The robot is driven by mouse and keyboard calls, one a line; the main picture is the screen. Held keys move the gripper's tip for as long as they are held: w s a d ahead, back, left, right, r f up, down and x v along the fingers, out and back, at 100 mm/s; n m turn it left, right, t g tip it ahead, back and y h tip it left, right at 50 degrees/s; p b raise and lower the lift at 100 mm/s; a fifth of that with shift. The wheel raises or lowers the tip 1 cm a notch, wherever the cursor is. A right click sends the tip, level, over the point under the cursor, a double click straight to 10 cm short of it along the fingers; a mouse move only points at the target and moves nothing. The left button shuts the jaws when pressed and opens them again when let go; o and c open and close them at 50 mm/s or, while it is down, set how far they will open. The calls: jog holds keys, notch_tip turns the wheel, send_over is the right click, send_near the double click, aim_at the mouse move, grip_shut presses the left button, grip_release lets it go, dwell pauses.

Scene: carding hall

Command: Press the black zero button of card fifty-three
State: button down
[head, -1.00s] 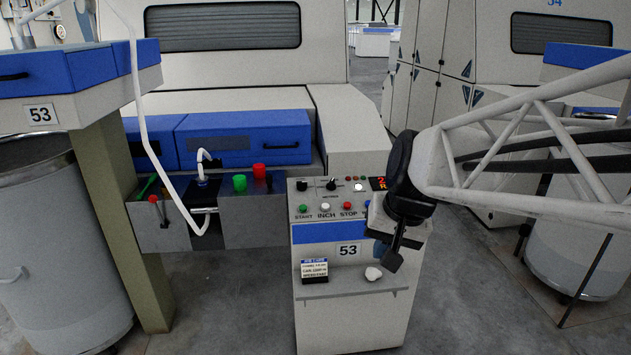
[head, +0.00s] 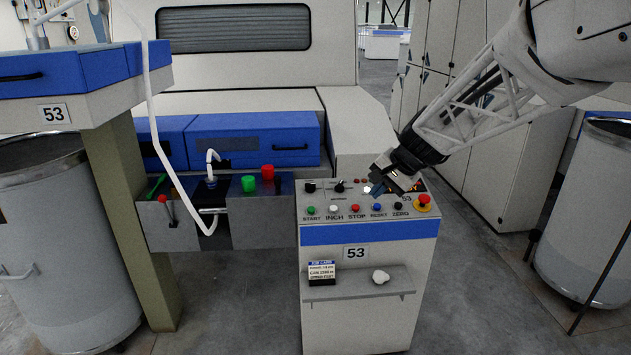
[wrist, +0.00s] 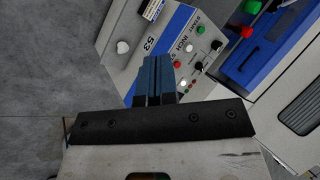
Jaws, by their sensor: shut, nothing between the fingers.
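The control box of card fifty-three (head: 370,265) has a sloped top panel with a labelled button row. The black zero button (head: 398,206) is at the right of that row, between the blue reset button (head: 377,207) and the red mushroom stop button (head: 423,200). My gripper (head: 382,189) is shut and empty, over the back of the panel, just behind the reset and zero buttons. I cannot tell its exact height. In the wrist view, my shut fingers (wrist: 157,62) cover part of the panel, and the zero button is hidden there.
Green start (head: 311,210), white inch (head: 333,209) and red stop (head: 355,209) buttons fill the row's left. A shelf (head: 340,291) on the box's front holds a small sign and a white lump.

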jog(key=w+d+f+m+t+y, duration=0.1)
jog(key=w+d+f+m, duration=0.2)
jog(key=w, duration=0.6)
jog(key=w+d+f+m+t, duration=0.1)
jog(key=w+d+f+m, duration=0.1)
jog(key=w+d, duration=0.5)
jog(key=m+t, duration=0.3)
jog(key=m, duration=0.2)
send_over(398, 205)
jog(key=s, duration=0.3)
notch_tip(398, 205, down, 10)
jog(key=shift+s+f, duration=0.15)
jog(key=shift+s, duration=0.05)
jog(key=shift+f, duration=0.1)
jog(key=shift+w+f, duration=0.35)
jog(key=shift+f, duration=1)
jog(key=shift+w+f, duration=0.35)
jog(key=shift+f, duration=1.05)
jog(key=shift+w+f, duration=0.35)
jog(key=shift+f, duration=1)
